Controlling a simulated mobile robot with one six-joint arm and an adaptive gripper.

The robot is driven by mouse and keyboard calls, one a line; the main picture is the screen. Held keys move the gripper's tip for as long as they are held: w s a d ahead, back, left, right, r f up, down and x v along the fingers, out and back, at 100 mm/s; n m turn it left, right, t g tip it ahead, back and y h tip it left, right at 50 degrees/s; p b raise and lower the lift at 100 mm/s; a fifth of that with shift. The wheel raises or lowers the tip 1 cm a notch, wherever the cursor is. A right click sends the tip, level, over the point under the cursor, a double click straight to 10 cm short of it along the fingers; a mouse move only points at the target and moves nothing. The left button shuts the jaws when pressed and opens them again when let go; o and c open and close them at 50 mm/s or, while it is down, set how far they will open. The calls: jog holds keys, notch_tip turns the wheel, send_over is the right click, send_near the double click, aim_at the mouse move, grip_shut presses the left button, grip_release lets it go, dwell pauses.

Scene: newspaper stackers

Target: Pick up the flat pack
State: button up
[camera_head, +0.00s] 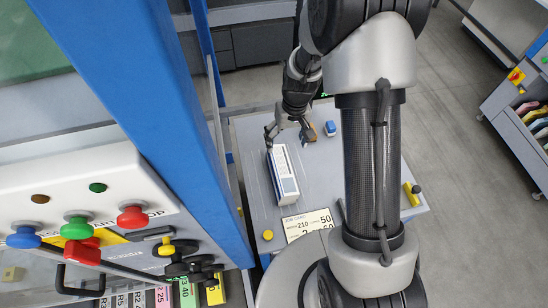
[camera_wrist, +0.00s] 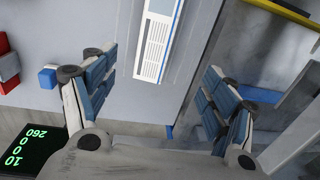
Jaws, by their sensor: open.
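The flat pack (camera_head: 284,176) is a long white box with blue edges, lying on the grey work table (camera_head: 358,168). It also shows in the wrist view (camera_wrist: 158,42), at the top centre, between and beyond my fingers. My gripper (camera_head: 287,130) is at the far end of the pack in the head view. In the wrist view my gripper (camera_wrist: 154,68) has its two blue-padded fingers spread wide apart, with nothing between the pads. How high it is above the pack is hard to tell.
A job card (camera_head: 308,223), a yellow disc (camera_head: 268,235) and a small blue block (camera_head: 330,129) are on the table. A blue machine frame (camera_head: 150,90) and button panel (camera_head: 75,205) stand at left. A green-digit display (camera_wrist: 30,147) shows in the wrist view.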

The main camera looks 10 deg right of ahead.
jog(key=b, duration=0.3)
send_near(283, 169)
jog(key=f, duration=0.5)
jog(key=shift+w+a+f, duration=0.25)
jog(key=shift+w+a, duration=0.1)
jog(key=shift+a, duration=0.05)
jog(key=f, duration=0.1)
jog(key=f+b, duration=0.1)
jog(key=f, duration=0.3)
jog(key=shift+s+f, duration=0.15)
jog(key=shift+s, duration=0.15)
jog(key=shift+c, duration=0.5)
jog(key=c, duration=1.3)
